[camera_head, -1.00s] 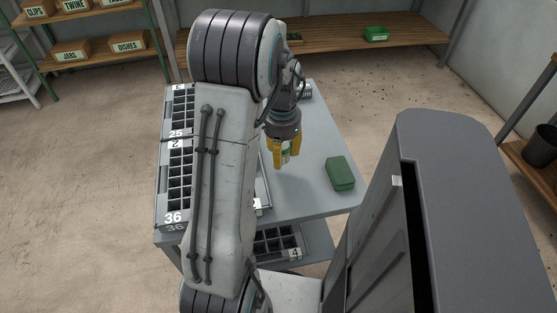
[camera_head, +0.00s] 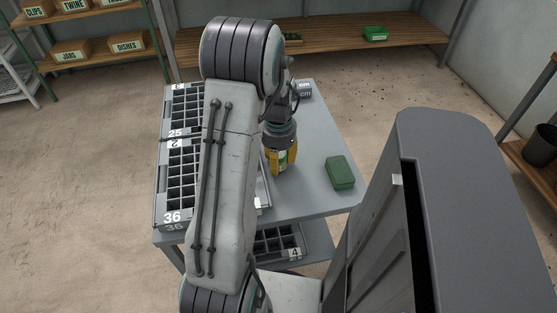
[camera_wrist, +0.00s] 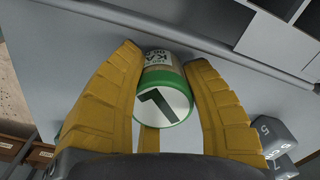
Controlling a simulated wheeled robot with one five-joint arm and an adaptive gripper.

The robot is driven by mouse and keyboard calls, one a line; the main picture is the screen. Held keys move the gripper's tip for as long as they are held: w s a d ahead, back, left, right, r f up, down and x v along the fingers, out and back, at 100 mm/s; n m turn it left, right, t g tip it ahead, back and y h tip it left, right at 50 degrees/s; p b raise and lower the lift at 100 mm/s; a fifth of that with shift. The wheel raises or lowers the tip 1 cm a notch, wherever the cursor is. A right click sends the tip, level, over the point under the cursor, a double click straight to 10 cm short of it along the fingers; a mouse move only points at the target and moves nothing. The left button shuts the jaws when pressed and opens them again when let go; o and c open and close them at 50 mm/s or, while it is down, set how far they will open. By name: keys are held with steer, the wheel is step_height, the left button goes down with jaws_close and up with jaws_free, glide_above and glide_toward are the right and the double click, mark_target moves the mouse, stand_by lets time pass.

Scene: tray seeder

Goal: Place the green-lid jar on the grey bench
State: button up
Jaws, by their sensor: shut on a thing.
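The green-lid jar (camera_wrist: 168,92) is between the yellow fingers of my gripper (camera_wrist: 162,58) in the wrist view. Its green-rimmed lid has a white top with a dark mark, and a pale label with dark letters shows on its side. My gripper (camera_head: 280,162) is shut on the jar in the head view, over the middle of the grey bench (camera_head: 312,190). Only a small part of the jar shows there between the fingers. I cannot tell whether its base touches the bench top.
A green box (camera_head: 340,172) lies on the bench to the right of my gripper. Seed trays (camera_head: 160,190) line the bench's left side, partly behind my arm. Grey numbered blocks (camera_head: 304,90) stand at the far edge. Bench top between the gripper and green box is clear.

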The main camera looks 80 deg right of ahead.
steer(key=shift+f, duration=0.1)
steer(key=o, duration=1.1)
step_height(320, 180, up, 12)
steer(key=shift+r+p, duration=0.15)
steer(key=shift+p, duration=0.8)
